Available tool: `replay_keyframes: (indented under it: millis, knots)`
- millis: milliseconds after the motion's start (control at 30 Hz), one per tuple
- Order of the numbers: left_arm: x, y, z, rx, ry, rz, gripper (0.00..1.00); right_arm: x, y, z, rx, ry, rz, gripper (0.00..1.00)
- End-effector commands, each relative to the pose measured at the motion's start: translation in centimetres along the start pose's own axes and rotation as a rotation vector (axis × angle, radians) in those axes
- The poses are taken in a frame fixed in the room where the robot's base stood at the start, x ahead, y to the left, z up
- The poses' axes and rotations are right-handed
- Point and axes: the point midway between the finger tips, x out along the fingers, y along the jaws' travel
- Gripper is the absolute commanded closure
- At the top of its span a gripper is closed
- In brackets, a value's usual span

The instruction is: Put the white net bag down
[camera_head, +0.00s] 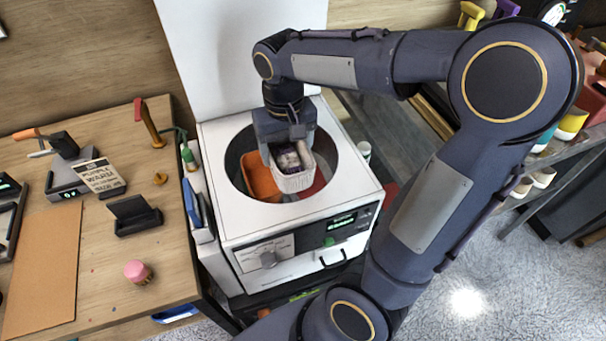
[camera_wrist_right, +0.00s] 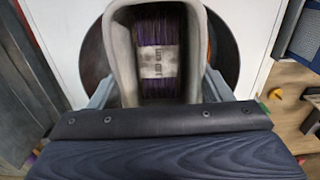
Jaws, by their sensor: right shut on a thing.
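The white net bag (camera_head: 293,181) is held at the top-loading opening of the white washing machine (camera_head: 222,143). It looks like an open, basket-like pouch with something purple and white inside. In the right wrist view the bag (camera_wrist_right: 119,50) stands between the fingers, and purple strands with a pale printed label (camera_wrist_right: 160,62) show inside it. My right gripper (camera_head: 284,138) is shut on the bag, pointing down from above. Whether the bag's underside touches anything is hidden. My left gripper is not in view.
An orange thing (camera_head: 259,178) and a red thing (camera_head: 318,180) lie in the machine's opening. The raised white lid (camera_head: 240,50) stands behind. A wooden table (camera_head: 105,255) with small tools is at left; a shelf with cups (camera_head: 543,177) is at right.

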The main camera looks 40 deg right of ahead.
Motion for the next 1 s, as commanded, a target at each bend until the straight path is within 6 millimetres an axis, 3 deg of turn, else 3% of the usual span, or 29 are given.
replay_keyframes:
  millis: [33, 133, 233, 333, 733, 1000]
  knots:
    - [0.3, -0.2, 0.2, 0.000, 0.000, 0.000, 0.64, 0.4, -1.6, 0.4, -0.005, 0.001, 0.001, 0.51]
    - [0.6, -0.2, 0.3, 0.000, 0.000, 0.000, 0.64, 0.7, -3.7, 1.1, 0.009, 0.001, 0.003, 0.51]
    - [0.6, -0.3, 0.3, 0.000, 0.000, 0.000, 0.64, 0.8, -4.9, 1.5, 0.019, 0.002, 0.005, 0.51]
    - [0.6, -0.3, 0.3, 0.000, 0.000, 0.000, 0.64, 1.1, -4.9, 1.4, 0.028, 0.001, 0.006, 0.51]
    - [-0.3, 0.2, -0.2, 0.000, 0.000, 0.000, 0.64, 4.8, 2.4, -3.5, 0.035, -0.003, 0.009, 0.51]
    - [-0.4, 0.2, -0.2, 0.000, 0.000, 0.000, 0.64, 9.2, 5.2, -5.4, 0.030, 0.000, 0.007, 0.51]
